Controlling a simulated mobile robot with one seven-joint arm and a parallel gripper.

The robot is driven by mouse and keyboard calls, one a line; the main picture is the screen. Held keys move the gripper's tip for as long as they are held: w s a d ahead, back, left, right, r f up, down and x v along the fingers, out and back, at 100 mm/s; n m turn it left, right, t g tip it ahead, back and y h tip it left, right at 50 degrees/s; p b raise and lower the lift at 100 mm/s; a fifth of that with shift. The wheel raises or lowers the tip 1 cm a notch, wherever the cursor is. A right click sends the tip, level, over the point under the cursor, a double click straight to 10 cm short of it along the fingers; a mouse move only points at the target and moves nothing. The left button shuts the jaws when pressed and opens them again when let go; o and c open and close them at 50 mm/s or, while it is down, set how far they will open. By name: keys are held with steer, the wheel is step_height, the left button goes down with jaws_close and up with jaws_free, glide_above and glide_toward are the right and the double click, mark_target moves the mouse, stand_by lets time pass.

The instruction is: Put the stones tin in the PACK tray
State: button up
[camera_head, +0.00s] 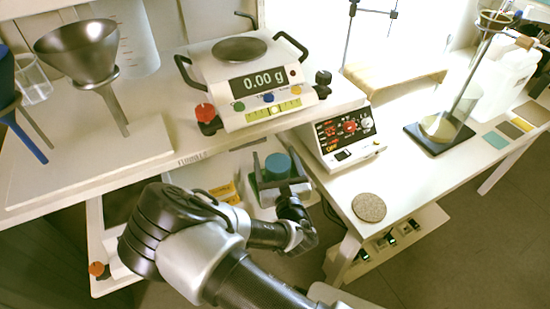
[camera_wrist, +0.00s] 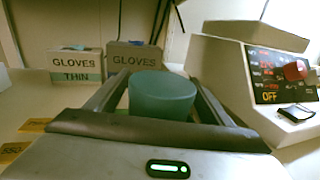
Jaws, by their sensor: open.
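A teal round tin (camera_head: 278,165) stands on the lower shelf, below the balance; it also shows close up in the wrist view (camera_wrist: 161,98). No label on it is readable, so I cannot tell whether it is the stones tin. My gripper (camera_head: 279,172) is open, with one finger on each side of the teal tin; in the wrist view the two fingers (camera_wrist: 160,82) flank it. I cannot tell whether either finger touches it. No tray marked PACK is readable in either view.
Glove boxes (camera_wrist: 76,64) (camera_wrist: 135,56) stand behind the tin. Yellow cards (camera_head: 223,190) lie left of it. A control box (camera_head: 343,137) stands close on the right. The balance (camera_head: 245,80) is on the shelf above. A cork disc (camera_head: 369,207) lies on the right bench.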

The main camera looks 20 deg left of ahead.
mark_target(281, 178)
steer(key=p+v, duration=0.1)
steer(key=v, duration=1.1)
steer(key=shift+r, duration=0.1)
